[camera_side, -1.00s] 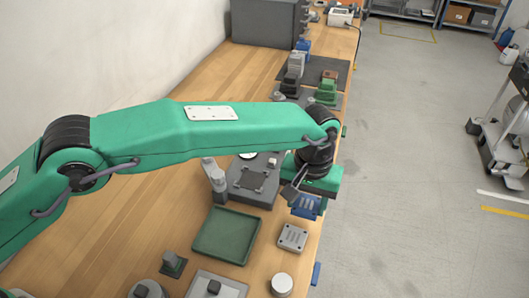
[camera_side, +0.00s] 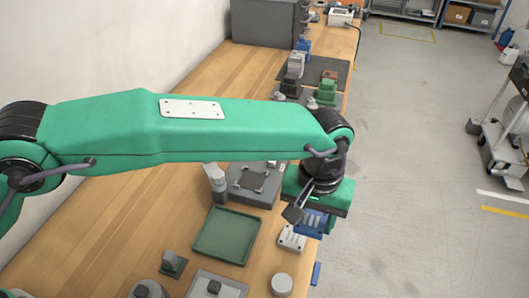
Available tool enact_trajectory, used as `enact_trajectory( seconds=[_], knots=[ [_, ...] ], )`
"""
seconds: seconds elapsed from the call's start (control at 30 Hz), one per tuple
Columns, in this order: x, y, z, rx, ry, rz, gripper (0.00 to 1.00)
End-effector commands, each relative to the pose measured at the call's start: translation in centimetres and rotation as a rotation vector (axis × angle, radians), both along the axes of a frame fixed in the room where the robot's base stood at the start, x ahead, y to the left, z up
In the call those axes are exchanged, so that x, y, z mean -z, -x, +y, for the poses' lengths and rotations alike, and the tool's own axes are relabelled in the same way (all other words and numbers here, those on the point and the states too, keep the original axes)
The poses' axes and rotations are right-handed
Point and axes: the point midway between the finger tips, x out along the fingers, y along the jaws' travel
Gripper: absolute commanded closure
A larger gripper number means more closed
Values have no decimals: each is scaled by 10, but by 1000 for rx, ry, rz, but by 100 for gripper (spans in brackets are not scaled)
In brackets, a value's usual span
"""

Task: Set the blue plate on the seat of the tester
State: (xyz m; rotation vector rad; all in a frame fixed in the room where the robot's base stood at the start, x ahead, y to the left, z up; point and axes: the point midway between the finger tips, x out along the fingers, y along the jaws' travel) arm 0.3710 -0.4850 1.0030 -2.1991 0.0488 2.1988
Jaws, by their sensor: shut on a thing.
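The blue plate (camera_side: 315,222) is at the right edge of the bench, held under my gripper (camera_side: 312,210). My gripper is shut on it; the green gripper body and a dark part hide much of the plate and the fingertips. The tester (camera_side: 250,187) is a dark grey block to the left of my gripper, with a darker square seat (camera_side: 253,180) on top. A light grey post (camera_side: 215,182) stands at its left. My arm hides the tester's far side. The plate is to the right of the seat and nearer the camera, not over it.
A green tray (camera_side: 227,262) lies in front of the tester. A light grey block with holes (camera_side: 291,238) sits just below the blue plate in the picture, partly covered. A white round piece (camera_side: 282,285) is nearer. Dark and green fixtures (camera_side: 327,90) stand farther back.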

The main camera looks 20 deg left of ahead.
Motion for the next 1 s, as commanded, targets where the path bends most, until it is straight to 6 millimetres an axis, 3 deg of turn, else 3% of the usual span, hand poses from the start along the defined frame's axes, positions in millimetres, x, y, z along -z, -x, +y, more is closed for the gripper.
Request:
enact_trajectory(
  seconds=[0.27, 0.47, 0.67, 1.0],
  knots=[
    [0, -2, 1, -1, 1, 0, 75],
    [0, -16, 14, -8, 0, 0, 75],
    [2, -50, 47, -19, 1, -1, 75],
    [4, -113, 129, -41, 1, -1, 75]
  ],
)
